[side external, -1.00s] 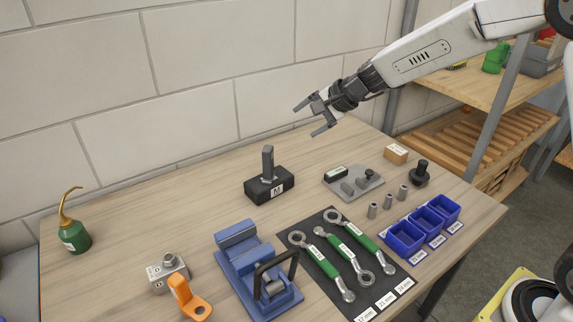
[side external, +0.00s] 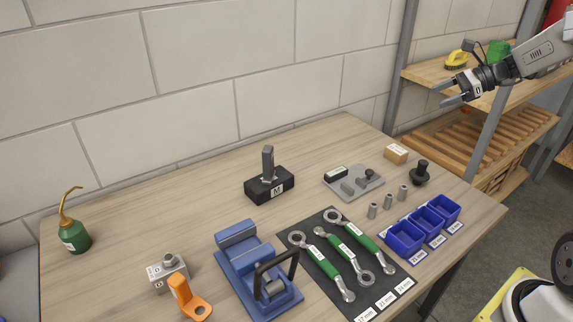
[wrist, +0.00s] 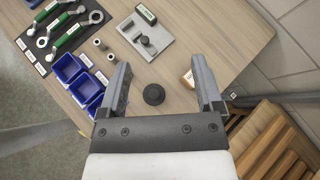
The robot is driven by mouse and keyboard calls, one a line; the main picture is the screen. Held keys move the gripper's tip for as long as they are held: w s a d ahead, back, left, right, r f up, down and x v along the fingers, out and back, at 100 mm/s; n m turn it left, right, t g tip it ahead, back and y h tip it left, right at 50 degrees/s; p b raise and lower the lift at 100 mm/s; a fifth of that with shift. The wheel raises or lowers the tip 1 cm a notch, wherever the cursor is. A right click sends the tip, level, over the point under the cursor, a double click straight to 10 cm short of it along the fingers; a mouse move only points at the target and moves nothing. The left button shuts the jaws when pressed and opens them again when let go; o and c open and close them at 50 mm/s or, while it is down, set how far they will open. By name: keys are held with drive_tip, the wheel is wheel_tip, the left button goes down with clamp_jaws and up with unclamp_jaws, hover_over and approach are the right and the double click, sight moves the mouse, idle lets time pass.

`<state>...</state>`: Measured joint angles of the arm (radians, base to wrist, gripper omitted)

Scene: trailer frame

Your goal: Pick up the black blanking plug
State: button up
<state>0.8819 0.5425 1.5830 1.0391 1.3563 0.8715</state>
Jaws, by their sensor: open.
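The black blanking plug (side external: 420,172) stands upright on the table near its far right edge, a round black base with a narrower knob on top. In the wrist view the plug (wrist: 154,94) appears from above, between my fingers in the picture but well below them on the table. My gripper (side external: 447,94) is open and empty, up in the air to the right of and above the plug, in front of the shelf. In the wrist view both fingers of my gripper (wrist: 160,85) are spread apart with nothing between them.
Blue bins (side external: 404,238), several grey sockets (side external: 388,203) and a grey plate fixture (side external: 340,188) are close by. Wooden shelving (side external: 475,125) stands beyond the table's right end. Wrenches lie on a dark mat (side external: 300,250).

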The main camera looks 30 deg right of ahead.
drive_tip(key=s+d+m, duration=0.2)
drive_tip(key=s+d, duration=0.3)
approach(424, 162)
wheel_tip(424, 162, down, 2)
drive_tip(key=w+a, duration=0.1)
drive_tip(key=shift+x, duration=1.6)
drive_tip(key=shift+w, duration=0.15)
drive_tip(key=shift+x, duration=2.5)
drive_tip(key=shift+a, duration=0.1)
clamp_jaws()
